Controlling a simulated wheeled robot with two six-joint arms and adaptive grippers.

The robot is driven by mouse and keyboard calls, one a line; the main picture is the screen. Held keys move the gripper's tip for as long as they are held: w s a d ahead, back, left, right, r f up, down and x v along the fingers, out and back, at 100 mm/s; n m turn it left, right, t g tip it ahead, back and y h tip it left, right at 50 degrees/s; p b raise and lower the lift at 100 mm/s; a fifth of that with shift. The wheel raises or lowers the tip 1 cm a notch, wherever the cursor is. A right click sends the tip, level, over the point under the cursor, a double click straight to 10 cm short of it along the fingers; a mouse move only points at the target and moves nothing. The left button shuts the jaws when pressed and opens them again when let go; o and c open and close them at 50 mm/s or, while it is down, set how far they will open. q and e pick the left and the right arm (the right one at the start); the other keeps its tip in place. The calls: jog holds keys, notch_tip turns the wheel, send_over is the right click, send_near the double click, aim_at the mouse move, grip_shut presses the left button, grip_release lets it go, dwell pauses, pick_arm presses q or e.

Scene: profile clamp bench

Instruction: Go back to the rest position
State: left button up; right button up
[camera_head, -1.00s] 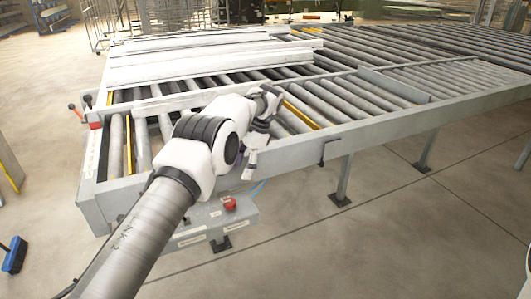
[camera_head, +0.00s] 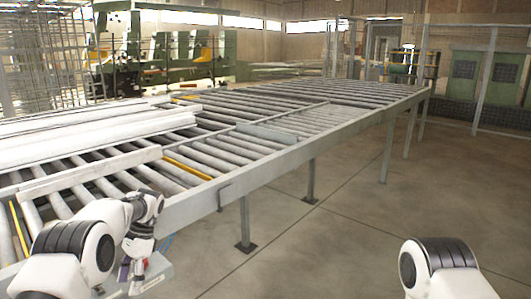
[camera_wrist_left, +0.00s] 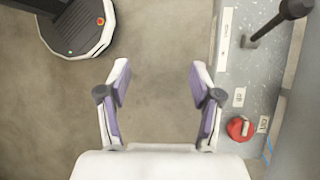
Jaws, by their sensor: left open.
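My left gripper (camera_head: 128,274) is at the lower left of the head view, beside the near edge of the roller bench (camera_head: 262,160). In the left wrist view my left gripper (camera_wrist_left: 159,85) has its two fingers spread wide with nothing between them, over bare floor. My right arm (camera_head: 440,272) shows only in part at the lower right of the head view. Its gripper is out of the picture.
White profiles (camera_head: 80,138) lie on the bench at the left. A red switch (camera_wrist_left: 240,128) on a grey box is close right of my left gripper in the wrist view. Open concrete floor (camera_head: 340,235) lies right of the bench. Green machinery (camera_head: 160,50) stands far back.

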pick_arm(q)
jog(key=s+d+f+g+h, duration=0.1)
jog(key=s+d+f, duration=0.2)
jog(key=s+f, duration=0.85)
jog(key=s+d+f+g+h, duration=0.1)
jog(key=s+d+f, duration=0.3)
jog(key=s+f, duration=0.75)
jog(key=s+d+n+t+h, duration=0.1)
jog(key=s+d+n+t, duration=0.15)
jog(key=s, duration=0.75)
jog(key=s+d+n+t, duration=0.1)
jog(key=s+n, duration=0.3)
jog(key=s, duration=0.6)
jog(key=w+t, duration=0.1)
jog(key=w+n+t, duration=0.1)
jog(key=w, duration=0.1)
jog(key=w+n+t, duration=0.1)
jog(key=w, duration=0.1)
jog(key=shift+w+a+n+t, duration=0.25)
jog(key=shift+t, duration=0.1)
